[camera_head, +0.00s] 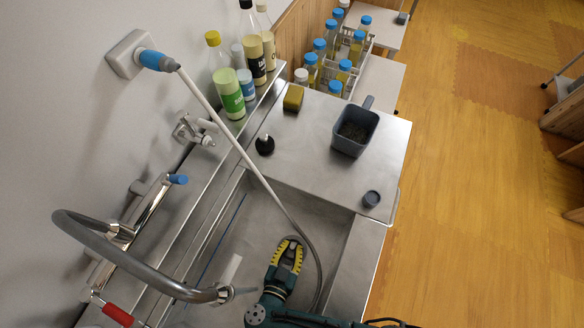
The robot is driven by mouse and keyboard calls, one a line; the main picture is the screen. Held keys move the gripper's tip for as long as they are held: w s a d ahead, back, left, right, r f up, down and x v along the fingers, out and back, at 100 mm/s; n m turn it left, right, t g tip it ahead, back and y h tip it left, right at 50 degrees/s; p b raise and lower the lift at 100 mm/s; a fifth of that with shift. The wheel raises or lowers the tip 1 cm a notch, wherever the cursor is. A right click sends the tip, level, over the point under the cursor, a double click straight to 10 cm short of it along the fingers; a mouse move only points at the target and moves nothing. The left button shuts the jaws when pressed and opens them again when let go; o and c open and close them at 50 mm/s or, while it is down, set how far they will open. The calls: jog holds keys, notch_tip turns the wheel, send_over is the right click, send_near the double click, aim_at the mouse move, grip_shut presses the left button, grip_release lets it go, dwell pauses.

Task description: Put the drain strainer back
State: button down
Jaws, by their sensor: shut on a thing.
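My gripper (288,245) reaches down into the steel sink basin (237,238). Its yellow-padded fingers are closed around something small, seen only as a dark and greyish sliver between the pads. I take it to be the drain strainer, but its shape is mostly hidden by the fingers. The drain opening is not visible, so I cannot tell how far the gripper is from it.
A white-grey hose (240,150) crosses the basin beside my gripper. A curved tap (95,235) overhangs it. The steel counter holds a dark tub (355,130), a small cup (371,199), a black knob (264,145) and a yellow sponge (293,97). Bottles (227,85) line the back ledge.

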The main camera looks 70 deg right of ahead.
jog(key=shift+f, duration=0.7)
jog(key=shift+f, duration=0.2)
jog(key=c, duration=1.1)
grip_release()
jog(key=shift+r, duration=0.15)
jog(key=shift+a+r, duration=0.2)
jog(key=shift+a, duration=0.1)
jog(key=p+v, duration=0.1)
jog(key=v, duration=0.4)
jog(key=shift+d, duration=0.1)
